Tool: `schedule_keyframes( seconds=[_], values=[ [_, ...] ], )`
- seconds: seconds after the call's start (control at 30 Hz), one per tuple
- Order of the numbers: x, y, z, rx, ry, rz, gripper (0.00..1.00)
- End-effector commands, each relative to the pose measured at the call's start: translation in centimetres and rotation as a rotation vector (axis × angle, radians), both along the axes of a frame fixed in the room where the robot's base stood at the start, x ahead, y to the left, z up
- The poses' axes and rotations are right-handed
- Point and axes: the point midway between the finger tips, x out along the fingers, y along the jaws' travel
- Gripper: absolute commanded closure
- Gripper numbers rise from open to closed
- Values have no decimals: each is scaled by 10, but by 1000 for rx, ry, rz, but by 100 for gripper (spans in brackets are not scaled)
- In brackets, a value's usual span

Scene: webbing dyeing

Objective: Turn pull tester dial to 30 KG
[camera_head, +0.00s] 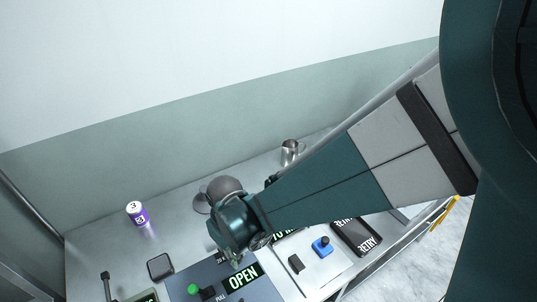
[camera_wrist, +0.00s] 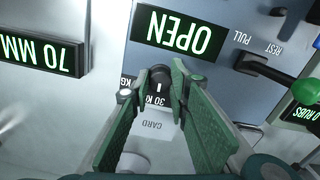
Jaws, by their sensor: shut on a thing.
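The pull tester panel (camera_wrist: 228,25) is blue-grey and shows upside down in the wrist view; the same panel (camera_head: 182,284) is at the bottom of the head view. Its dark round dial (camera_wrist: 160,74) sits between the fingertips of my gripper (camera_wrist: 161,77), which is shut on it. A short pale mark on the dial faces the "30 KG" label (camera_wrist: 156,101). Another label ending in "KG" (camera_wrist: 127,82) is partly hidden beside it. The lit green display (camera_wrist: 180,34) reads "OPEN". In the head view my gripper (camera_head: 233,253) hides the dial.
A lever with a green knob (camera_wrist: 306,90) stands close by, near the "PULL" and "REST" labels. A "70 MM" display (camera_wrist: 42,40) is left. A purple can (camera_head: 138,213), metal mug (camera_head: 291,151), blue button (camera_head: 322,246) and "RETRY" device (camera_head: 357,236) are on the bench.

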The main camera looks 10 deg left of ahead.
Motion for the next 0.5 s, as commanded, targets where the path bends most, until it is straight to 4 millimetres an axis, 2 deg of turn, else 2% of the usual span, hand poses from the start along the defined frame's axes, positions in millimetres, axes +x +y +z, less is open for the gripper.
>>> schedule_keyframes(
  seconds=[0.5],
  values=[
    [0, 1, 0, 1, 1, -77, 93]
  ],
)
